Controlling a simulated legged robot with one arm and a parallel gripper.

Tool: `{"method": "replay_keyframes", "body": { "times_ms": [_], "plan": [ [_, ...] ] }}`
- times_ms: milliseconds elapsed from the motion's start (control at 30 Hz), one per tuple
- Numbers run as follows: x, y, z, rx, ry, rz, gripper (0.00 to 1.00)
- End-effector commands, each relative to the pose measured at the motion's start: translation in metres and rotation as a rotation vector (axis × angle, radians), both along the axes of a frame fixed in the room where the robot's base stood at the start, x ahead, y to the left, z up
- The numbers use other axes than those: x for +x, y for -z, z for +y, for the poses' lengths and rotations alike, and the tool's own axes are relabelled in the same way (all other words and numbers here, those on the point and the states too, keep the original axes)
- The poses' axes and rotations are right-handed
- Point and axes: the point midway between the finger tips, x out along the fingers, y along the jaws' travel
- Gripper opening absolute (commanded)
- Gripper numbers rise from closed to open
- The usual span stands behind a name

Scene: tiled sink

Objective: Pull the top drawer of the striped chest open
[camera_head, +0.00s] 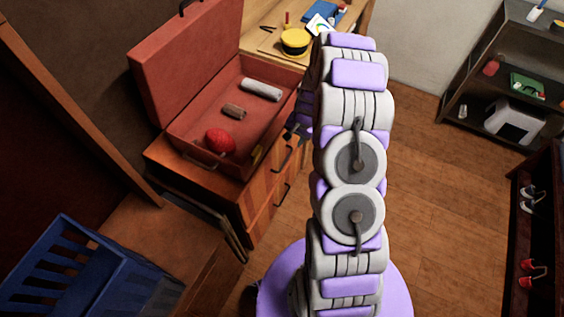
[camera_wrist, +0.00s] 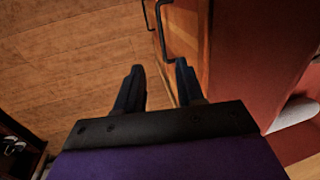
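The striped chest (camera_head: 250,208) stands left of my arm in the head view, its wooden front showing two dark bar handles. The top drawer (camera_head: 280,163) appears closed, with its handle facing my arm. In the wrist view the striped front (camera_wrist: 187,28) is at upper right. The top drawer's handle (camera_wrist: 162,32) lies just beyond my fingertips, and the lower handle (camera_wrist: 147,14) is further left. My gripper (camera_wrist: 159,67) is open, its two dark fingers apart with nothing between them. In the head view my arm hides most of the gripper.
An open red case (camera_head: 150,75) sits on the chest, holding a red object and two rolls. A desk (camera_head: 262,42) with a yellow tin stands behind. A blue crate (camera_head: 60,270) is at lower left. Shelves line the right side; wooden floor (camera_head: 440,200) is clear between.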

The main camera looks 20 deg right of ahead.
Motion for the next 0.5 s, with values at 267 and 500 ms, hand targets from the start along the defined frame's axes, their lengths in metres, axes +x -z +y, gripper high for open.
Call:
{"method": "replay_keyframes", "body": {
  "times_ms": [267,500],
  "plan": [
    [0.002,0.019,0.005,-0.015,0.025,0.0,0.38],
    [0.008,0.06,0.008,-0.012,0.022,0.001,0.38]
  ]
}}
